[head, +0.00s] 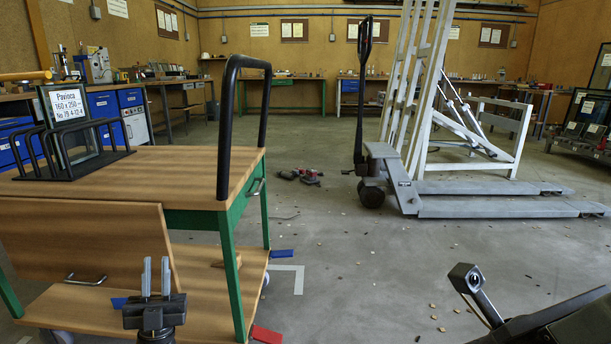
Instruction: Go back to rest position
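My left gripper (156,277) points upward at the lower left, in front of the wooden cart (130,175). Its two grey fingers stand apart with nothing between them. A small glass pane (75,135) with a white paper label stands upright in a black rack (85,165) on the cart top. The gripper is well apart from the pane and rack. A dark arm part of mine (540,325) shows at the lower right; no fingers of my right gripper can be made out there.
The cart has green legs, a black push handle (225,120) and a lower shelf. Small debris lies on the grey floor. The middle floor is largely free. Workbenches line the walls.

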